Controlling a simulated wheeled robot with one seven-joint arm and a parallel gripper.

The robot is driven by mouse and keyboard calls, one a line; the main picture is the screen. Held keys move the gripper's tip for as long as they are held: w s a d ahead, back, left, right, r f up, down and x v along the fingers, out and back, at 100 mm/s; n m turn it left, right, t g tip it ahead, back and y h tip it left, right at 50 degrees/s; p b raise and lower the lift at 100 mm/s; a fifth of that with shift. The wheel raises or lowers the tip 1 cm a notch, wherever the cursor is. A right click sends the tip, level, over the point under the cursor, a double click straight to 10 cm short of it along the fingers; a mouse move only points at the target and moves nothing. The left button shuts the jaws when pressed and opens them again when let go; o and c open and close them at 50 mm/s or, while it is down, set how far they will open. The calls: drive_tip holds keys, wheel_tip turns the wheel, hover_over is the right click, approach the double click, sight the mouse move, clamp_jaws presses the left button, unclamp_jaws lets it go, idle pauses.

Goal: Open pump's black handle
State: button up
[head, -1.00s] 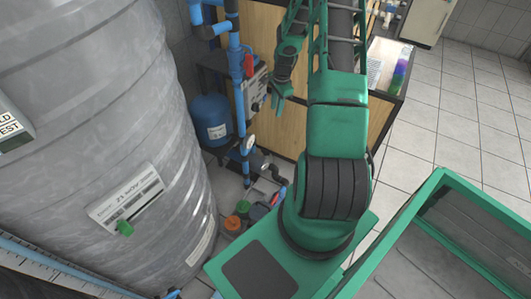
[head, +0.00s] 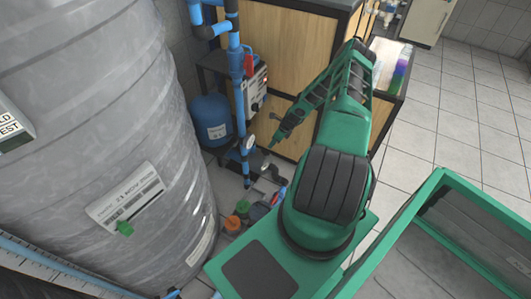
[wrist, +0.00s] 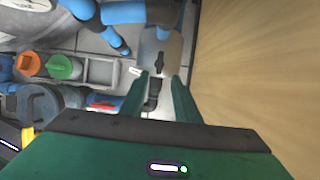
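A small black handle (wrist: 158,60) shows on a pale grey body, probably the pump, at the top centre of the wrist view. It lies just beyond my gripper (wrist: 161,75), in line with the gap between the two green fingers. The fingers are apart with nothing held between them, and I see no contact with the handle. In the head view my gripper (head: 273,143) points down and left, above the low pipework beside the wooden cabinet. The handle cannot be made out clearly there.
A wooden cabinet panel (wrist: 250,70) stands close on the right of my gripper. A blue tank (head: 211,119), blue pipes (head: 238,75) and a control box (head: 256,88) stand to the left. Orange (wrist: 29,64) and green (wrist: 60,66) caps sit low. A large grey tank (head: 90,130) fills the left.

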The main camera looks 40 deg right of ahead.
sight(266, 151)
drive_tip(key=x, duration=1)
drive_tip(key=shift+a, duration=0.1)
drive_tip(key=shift+c, duration=0.2)
